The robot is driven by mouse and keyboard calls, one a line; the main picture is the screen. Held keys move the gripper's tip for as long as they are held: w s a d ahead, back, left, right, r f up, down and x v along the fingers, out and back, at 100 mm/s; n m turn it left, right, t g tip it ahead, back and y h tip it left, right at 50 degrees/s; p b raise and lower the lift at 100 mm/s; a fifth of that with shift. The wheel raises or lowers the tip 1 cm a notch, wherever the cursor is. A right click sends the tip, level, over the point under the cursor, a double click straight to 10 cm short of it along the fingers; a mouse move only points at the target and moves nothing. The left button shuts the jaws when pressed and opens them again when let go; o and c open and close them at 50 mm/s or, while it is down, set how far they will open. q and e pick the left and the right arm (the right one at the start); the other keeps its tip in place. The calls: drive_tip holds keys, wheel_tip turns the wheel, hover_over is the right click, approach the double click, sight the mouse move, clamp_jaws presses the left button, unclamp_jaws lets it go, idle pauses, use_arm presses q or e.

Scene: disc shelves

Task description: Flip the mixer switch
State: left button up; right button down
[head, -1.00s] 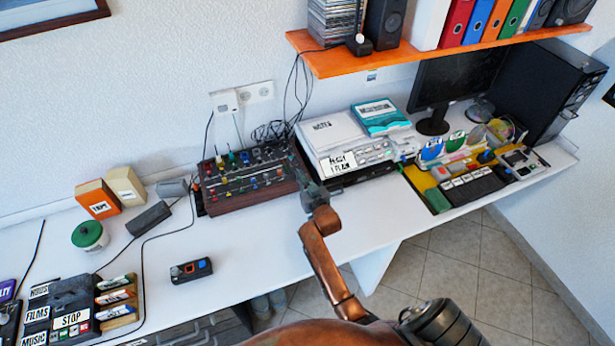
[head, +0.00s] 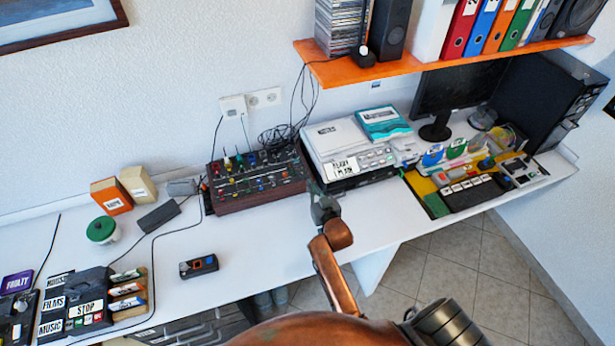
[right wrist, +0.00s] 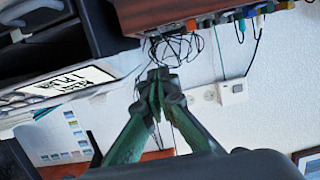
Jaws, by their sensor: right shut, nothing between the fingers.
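The mixer (head: 262,203) is a dark box with a wooden front and rows of coloured knobs and switches on top, standing at the back of the white desk. Its wooden edge (right wrist: 165,14) also shows at the top of the right wrist view. My right gripper (head: 313,187) is just off the mixer's right front corner, apart from the switches. In the right wrist view its two green-grey fingers (right wrist: 158,76) meet, empty. Which way the mixer switch is set is too small to tell. My left gripper is not in view.
A white device with a labelled front (head: 350,168) stands right of the mixer. Black cables (head: 278,136) tangle behind. An orange shelf (head: 345,72) hangs above. A small black box (head: 198,267) lies in front; the desk around it is mostly clear.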

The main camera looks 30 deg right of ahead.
drive_tip(key=shift+v, duration=1.55)
drive_tip(key=shift+f, duration=0.15)
